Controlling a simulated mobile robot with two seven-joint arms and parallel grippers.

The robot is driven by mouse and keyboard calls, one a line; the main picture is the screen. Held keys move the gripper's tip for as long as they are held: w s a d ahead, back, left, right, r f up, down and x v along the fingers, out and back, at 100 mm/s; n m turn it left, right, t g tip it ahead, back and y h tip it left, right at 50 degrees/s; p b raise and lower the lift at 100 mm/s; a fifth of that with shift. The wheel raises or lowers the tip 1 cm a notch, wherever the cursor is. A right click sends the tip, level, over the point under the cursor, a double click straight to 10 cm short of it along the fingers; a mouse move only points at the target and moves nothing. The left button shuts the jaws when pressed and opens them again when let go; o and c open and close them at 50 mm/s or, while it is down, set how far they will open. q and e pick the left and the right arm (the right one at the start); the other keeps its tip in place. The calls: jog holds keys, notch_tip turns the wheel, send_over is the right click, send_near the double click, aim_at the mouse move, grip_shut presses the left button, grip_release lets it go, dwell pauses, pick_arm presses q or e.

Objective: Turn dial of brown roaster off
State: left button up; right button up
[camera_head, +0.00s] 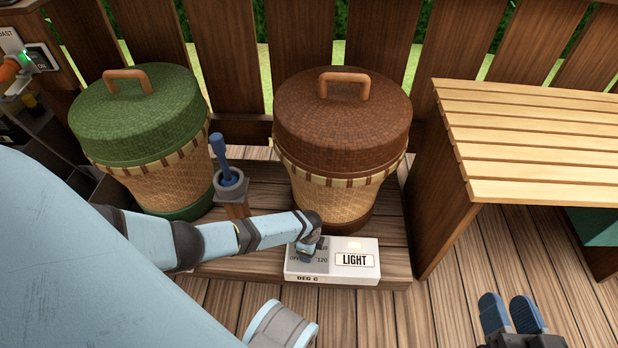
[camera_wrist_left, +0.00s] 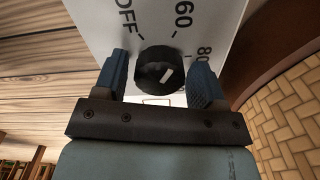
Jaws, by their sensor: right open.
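The brown roaster (camera_head: 341,140) stands on a wooden platform by the fence, lid on. In front of it is a white control box (camera_head: 362,270) marked OFF, 120, LIGHT and DEG C. Its black dial (camera_wrist_left: 158,66) shows in the left wrist view; a white mark lies right of its centre, and OFF, 60 and 80 are printed around it. My left gripper (camera_head: 309,248) is over the box, its blue fingers on either side of the dial with small gaps, not visibly gripping it. My right gripper (camera_head: 510,313) is open and empty at the lower right.
A green roaster (camera_head: 147,135) stands left of the brown one. A blue-handled tool sits in a grey holder (camera_head: 230,185) between them. A slatted wooden table (camera_head: 530,145) is at the right.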

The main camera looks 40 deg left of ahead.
pick_arm(q)
jog(key=c, duration=0.7)
jog(key=shift+o, duration=0.3)
jog(key=shift+n+p, duration=0.3)
jog(key=shift+n, duration=0.1)
pick_arm(e)
jog(key=shift+r, duration=0.3)
pick_arm(q)
jog(key=n+p, duration=0.1)
jog(key=n, duration=0.1)
jog(key=shift+d+r+n+p, duration=0.1)
jog(key=shift+n+p, duration=0.2)
jog(key=shift+n, duration=0.1)
jog(key=n+p, duration=0.1)
jog(key=n, duration=0.3)
jog(key=shift+n+p, duration=0.3)
jog(key=shift+n, duration=1)
jog(key=shift+n+p, duration=0.4)
jog(key=shift+n, duration=0.4)
pick_arm(e)
jog(key=shift+s+d+r+m+t, duration=0.15)
jog(key=shift+r+t, duration=0.3)
jog(key=shift+r, duration=0.5)
jog(key=shift+w+r+m+t, duration=0.1)
jog(key=shift+r+t, duration=0.3)
jog(key=shift+r, duration=0.5)
jog(key=shift+s+d+r+m+t, duration=0.15)
jog(key=shift+r+t, duration=0.3)
jog(key=shift+r, duration=0.5)
jog(key=shift+w+r, duration=0.15)
